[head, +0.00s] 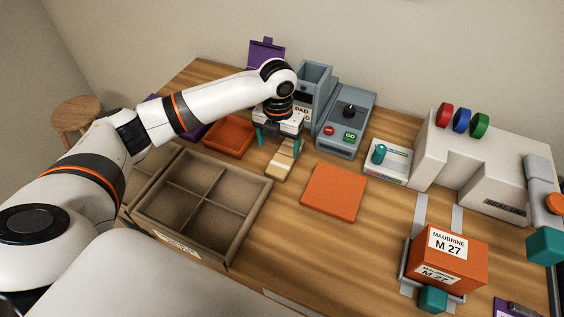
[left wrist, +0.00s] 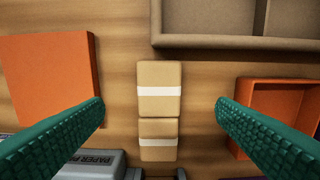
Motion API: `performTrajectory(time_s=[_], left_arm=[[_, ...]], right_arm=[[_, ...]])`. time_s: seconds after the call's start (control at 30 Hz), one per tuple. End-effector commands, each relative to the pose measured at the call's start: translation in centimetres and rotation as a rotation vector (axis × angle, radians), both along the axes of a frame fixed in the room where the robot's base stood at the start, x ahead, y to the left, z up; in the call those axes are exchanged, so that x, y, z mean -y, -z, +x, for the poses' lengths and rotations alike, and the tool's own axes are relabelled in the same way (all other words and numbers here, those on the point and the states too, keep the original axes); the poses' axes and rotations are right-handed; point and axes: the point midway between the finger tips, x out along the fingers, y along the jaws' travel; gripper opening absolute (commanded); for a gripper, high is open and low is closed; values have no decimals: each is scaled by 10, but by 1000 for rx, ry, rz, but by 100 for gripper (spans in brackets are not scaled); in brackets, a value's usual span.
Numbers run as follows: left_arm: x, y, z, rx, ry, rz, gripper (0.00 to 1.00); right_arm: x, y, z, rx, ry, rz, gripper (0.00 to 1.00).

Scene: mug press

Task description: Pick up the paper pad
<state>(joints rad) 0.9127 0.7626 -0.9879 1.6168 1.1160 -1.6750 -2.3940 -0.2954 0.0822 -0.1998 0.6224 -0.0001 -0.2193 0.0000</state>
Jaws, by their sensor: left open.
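Two tan paper pads with white bands lie end to end on the wooden table, in line between my fingers in the left wrist view: one paper pad (left wrist: 159,76) at the middle and another (left wrist: 158,153) just below it. In the head view a tan pad (head: 279,170) shows in front of the grey dispenser. My left gripper (head: 278,143) is above the pads, pointing down. Its teal fingers are spread wide on both sides of the pads in the left wrist view (left wrist: 160,105), touching neither. The arm partly hides the pads and the dispenser's label in the head view. My right gripper is not seen.
A divided cardboard box (head: 238,228) stands left of the pads, with an orange tray (head: 230,134) behind it. A flat orange square (head: 334,191) lies to the right. The grey dispenser (head: 314,80) and a button machine (head: 345,120) stand behind. An orange carton (head: 465,258) sits front right.

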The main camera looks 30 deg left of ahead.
Motion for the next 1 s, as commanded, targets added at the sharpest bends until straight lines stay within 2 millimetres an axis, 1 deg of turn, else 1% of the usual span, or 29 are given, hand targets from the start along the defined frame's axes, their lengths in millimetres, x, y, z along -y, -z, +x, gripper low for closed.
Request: performTrajectory(time_s=[0.03, 0.1, 0.2, 0.37, 0.5, 0.63, 0.73, 0.93, 0.97, 1.0], left_arm=[[0, 9, -1, -4, -1, 2, 80], [0, 19, 0, -2, -2, 1, 80], [0, 28, 0, -1, -2, 0, 80], [1, 39, 1, -1, -2, 0, 80], [1, 61, 4, -2, -3, 1, 80], [1, 78, 3, -1, -2, 1, 80], [1, 83, 4, 1, -1, 1, 80], [1, 84, 4, 2, -1, 1, 80], [1, 84, 4, 2, -1, 1, 77], [1, 83, 4, 2, -1, 1, 70]], right_arm=[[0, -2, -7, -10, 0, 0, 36], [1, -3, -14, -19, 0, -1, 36], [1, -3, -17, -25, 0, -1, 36], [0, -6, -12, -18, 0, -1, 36], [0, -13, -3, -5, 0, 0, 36], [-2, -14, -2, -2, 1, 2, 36], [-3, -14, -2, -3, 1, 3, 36], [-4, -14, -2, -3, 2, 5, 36], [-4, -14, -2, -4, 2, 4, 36], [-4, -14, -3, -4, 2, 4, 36]])
